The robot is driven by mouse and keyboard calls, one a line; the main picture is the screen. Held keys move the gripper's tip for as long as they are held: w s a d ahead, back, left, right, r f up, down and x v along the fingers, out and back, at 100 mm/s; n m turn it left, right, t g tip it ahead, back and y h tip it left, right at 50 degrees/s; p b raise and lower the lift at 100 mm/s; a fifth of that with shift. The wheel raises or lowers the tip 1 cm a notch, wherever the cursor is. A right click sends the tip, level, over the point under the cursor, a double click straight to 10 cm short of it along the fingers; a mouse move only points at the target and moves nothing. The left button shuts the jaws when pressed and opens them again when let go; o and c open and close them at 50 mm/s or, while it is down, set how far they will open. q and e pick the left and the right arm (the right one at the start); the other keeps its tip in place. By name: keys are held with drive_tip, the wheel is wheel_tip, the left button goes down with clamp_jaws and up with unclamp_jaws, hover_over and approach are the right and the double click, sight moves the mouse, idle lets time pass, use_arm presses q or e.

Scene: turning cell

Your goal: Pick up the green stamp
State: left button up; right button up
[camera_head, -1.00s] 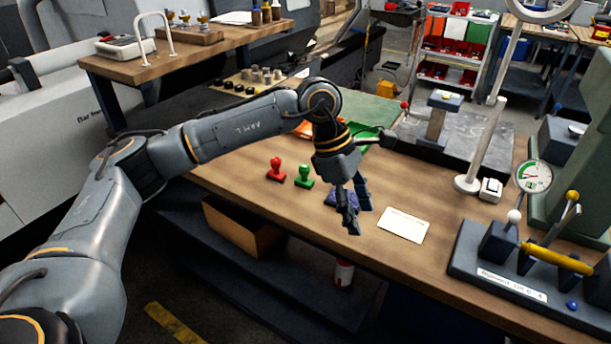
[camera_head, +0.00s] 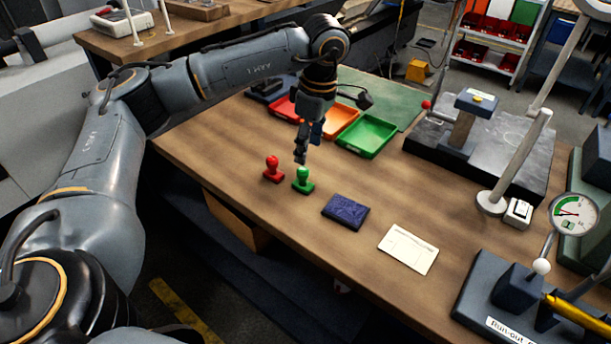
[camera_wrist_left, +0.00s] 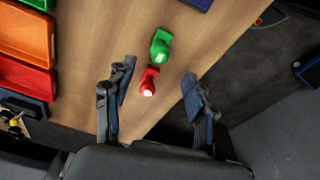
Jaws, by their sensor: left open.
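The green stamp (camera_head: 303,181) stands upright on the wooden bench, just right of the red stamp (camera_head: 273,169). My left gripper (camera_head: 307,150) points down above and just behind the green stamp, apart from it. In the left wrist view the open left gripper (camera_wrist_left: 155,100) has its fingers spread, with the red stamp (camera_wrist_left: 149,82) between their lines and the green stamp (camera_wrist_left: 161,46) beyond it. Nothing is held. My right gripper is not in view.
A dark blue ink pad (camera_head: 346,211) and a white card (camera_head: 408,249) lie to the right. Red, orange (camera_head: 341,119) and green (camera_head: 368,135) trays stand behind the gripper. A dial gauge fixture (camera_head: 573,213) is at the right. The bench's front edge is close to the stamps.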

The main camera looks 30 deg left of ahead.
sight(303, 169)
use_arm(q)
drive_tip(key=f, duration=0.3)
drive_tip(key=shift+a+f, duration=0.25)
drive_tip(key=shift+f, duration=0.15)
drive_tip(key=shift+f+p, duration=0.25)
drive_tip(key=shift+p, duration=0.05)
drive_tip(key=f+p, duration=0.1)
drive_tip(key=f, duration=0.1)
drive_tip(key=a+f, duration=0.1)
drive_tip(key=f, duration=0.1)
drive_tip(key=shift+s+p, duration=0.2)
drive_tip(key=shift+p, duration=0.2)
drive_tip(key=shift+f, duration=0.4)
drive_tip(key=shift+w+f, duration=0.1)
drive_tip(key=shift+f, duration=0.05)
clamp_jaws()
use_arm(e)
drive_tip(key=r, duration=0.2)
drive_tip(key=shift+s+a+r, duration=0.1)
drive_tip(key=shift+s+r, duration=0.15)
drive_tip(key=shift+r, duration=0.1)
